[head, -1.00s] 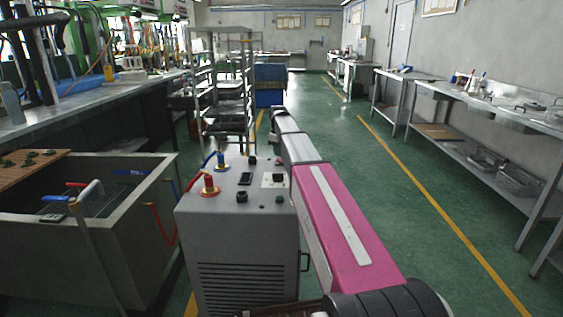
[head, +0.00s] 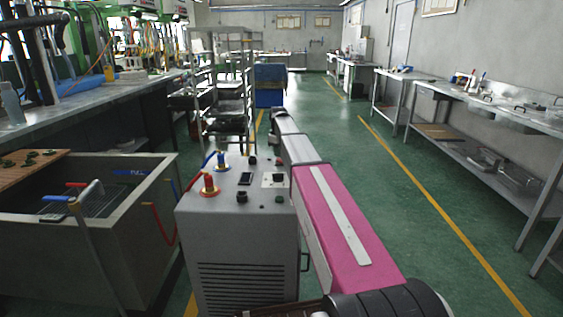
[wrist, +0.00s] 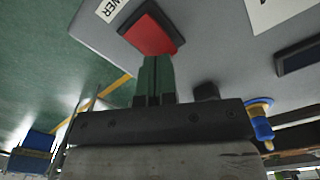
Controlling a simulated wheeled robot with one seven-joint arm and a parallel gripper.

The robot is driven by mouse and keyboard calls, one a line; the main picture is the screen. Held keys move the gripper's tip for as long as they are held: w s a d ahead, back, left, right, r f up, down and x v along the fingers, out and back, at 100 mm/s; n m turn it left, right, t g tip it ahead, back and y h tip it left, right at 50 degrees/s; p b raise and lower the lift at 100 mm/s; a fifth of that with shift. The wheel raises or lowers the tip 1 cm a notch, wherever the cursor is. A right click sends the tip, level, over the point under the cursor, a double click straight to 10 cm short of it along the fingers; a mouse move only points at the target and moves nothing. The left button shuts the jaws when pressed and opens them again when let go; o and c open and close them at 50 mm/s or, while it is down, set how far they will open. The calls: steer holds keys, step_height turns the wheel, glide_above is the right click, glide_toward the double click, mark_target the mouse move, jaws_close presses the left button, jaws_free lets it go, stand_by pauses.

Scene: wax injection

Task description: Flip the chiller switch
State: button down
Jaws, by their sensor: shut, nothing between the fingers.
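The chiller (head: 238,232) is a grey box with a vented front, standing in the middle of the head view. Its top carries knobs, a dark display panel and red and blue hose fittings. In the wrist view the red chiller switch (wrist: 152,36) sits in a black frame on the grey panel, beside a white label reading "POWER" upside down. My gripper (wrist: 155,62) is shut and empty, its dark green fingertips right at the switch's edge. I cannot tell whether they touch it.
A grey tank (head: 150,205) stands left of the chiller, with red and blue hoses between. A wire rack cart (head: 225,95) and a blue bin (head: 270,92) stand behind. Metal tables (head: 510,110) line the right wall. The green floor between is clear.

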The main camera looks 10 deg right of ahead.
mark_target(279, 160)
steer(key=shift+f, duration=1)
stand_by(0.6)
steer(key=shift+r, duration=0.1)
steer(key=shift+r, duration=3.4)
